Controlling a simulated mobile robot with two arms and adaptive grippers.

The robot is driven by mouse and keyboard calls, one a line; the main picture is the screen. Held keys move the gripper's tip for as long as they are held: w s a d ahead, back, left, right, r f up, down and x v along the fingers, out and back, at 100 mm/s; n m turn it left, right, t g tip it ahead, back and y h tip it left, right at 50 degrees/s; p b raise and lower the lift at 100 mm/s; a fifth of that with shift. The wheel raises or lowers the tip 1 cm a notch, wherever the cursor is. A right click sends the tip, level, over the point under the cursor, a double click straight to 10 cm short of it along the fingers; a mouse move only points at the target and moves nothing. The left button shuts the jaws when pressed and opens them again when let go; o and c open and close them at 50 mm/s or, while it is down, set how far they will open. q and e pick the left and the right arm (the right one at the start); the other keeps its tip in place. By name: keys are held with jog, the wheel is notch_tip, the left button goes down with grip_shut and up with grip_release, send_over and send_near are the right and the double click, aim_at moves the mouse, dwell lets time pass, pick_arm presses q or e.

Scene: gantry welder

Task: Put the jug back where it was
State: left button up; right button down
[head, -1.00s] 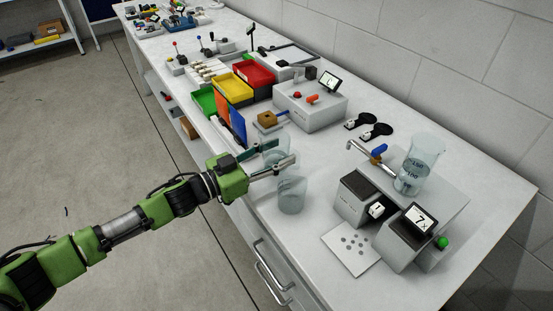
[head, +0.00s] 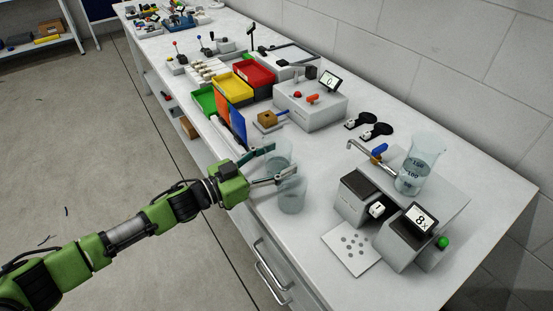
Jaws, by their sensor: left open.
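Two clear vessels stand at the bench's front edge by my left gripper (head: 285,159). The farther one, which looks like the jug (head: 279,157), is between the spread fingers, partly hidden by them. The nearer clear cup (head: 291,197) holds some liquid and stands just in front of the lower finger; I cannot tell whether they touch. My left gripper is open. A graduated beaker (head: 420,163) with liquid stands on the grey stand at the right, under or beside a tap (head: 367,152). My right gripper is not in view.
Behind the gripper are coloured bins (head: 233,88), an upright blue-orange panel (head: 230,119) and a grey box device (head: 311,107). The bench (head: 310,255) is clear in front of the cup.

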pick_arm(q)
jog(key=shift+r, duration=0.3)
jog(key=p+v, duration=0.3)
jog(key=v, duration=0.9)
jog(key=shift+p, duration=0.35)
jog(key=shift+f, duration=0.1)
